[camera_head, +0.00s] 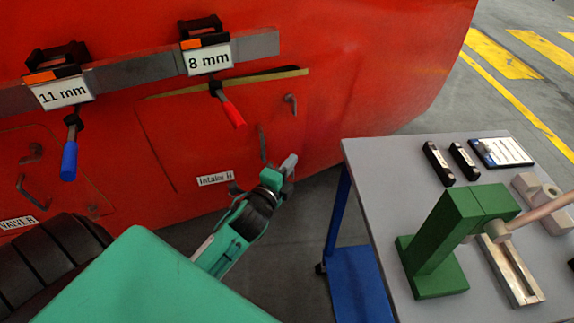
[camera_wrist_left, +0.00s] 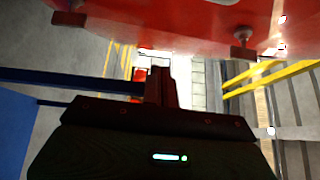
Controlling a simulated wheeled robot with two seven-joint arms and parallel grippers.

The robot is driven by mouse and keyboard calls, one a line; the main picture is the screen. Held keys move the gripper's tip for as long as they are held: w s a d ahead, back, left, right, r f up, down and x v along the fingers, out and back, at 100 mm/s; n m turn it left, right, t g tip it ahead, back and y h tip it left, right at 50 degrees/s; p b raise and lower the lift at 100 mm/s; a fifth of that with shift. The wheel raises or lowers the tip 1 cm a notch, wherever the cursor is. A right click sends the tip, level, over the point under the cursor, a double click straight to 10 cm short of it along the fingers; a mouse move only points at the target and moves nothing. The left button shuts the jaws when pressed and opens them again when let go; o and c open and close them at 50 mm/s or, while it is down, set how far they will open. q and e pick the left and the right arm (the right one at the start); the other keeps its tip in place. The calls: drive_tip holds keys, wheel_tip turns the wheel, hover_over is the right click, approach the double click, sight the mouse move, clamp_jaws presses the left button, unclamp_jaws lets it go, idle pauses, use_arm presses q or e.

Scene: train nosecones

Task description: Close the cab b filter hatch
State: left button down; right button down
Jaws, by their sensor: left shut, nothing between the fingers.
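The hatch (camera_head: 215,135) labelled "Intake B" (camera_head: 215,179) is a red panel in the red nosecone. A dark gap with a pale edge shows along its top, so it stands slightly ajar. A small handle (camera_head: 262,143) is on its right part, and a grey latch (camera_head: 290,104) sits near its upper right corner. My left gripper (camera_head: 289,165) is shut and empty, in front of the red shell by the hatch's lower right. I cannot tell whether it touches. The left wrist view shows its fingers (camera_wrist_left: 160,86) below the red shell (camera_wrist_left: 180,25). My right gripper is out of view.
A grey rail (camera_head: 135,70) holds tools marked "11 mm" (camera_head: 62,93) and "8 mm" (camera_head: 209,58). Floor shows between shell and table.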

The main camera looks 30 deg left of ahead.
use_arm(q)
approach(303, 131)
drive_tip(key=w+d, duration=0.3)
drive_tip(key=w+a, duration=0.2)
drive_tip(key=shift+w+a+r+p, duration=0.1)
drive_tip(key=shift+a+p, duration=0.2)
drive_tip(key=shift+p, duration=0.1)
drive_tip(key=shift+w+a, duration=0.25)
drive_tip(key=shift+a, duration=0.05)
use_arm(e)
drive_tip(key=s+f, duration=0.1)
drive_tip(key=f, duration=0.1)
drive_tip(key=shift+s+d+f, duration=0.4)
